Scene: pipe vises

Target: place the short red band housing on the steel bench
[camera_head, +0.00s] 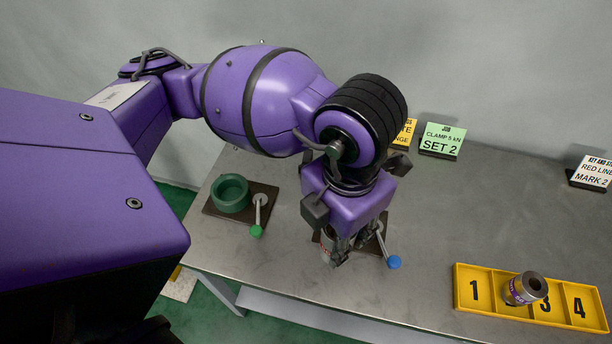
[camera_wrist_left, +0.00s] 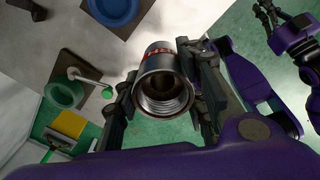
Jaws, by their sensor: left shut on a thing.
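My left gripper (camera_head: 343,252) is over the steel bench (camera_head: 300,290), in front of the blue-handled vise (camera_head: 394,262). It is shut on the short red band housing (camera_wrist_left: 163,85), a grey metal cylinder with a red band and a threaded open end facing the wrist camera. In the head view the housing (camera_head: 327,244) is mostly hidden by the fingers. In the left wrist view it is apart from the blue vise ring (camera_wrist_left: 113,8). My right gripper (camera_wrist_left: 290,32) shows only at the upper right of the wrist view; its jaw opening is unclear.
A green vise (camera_head: 232,194) stands left on a dark plate. A yellow numbered tray (camera_head: 466,290) at the right holds another grey housing (camera_head: 525,288) with a yellow and purple band. Signs (camera_head: 442,140) stand along the back. Bare bench lies between the blue-handled vise and the tray.

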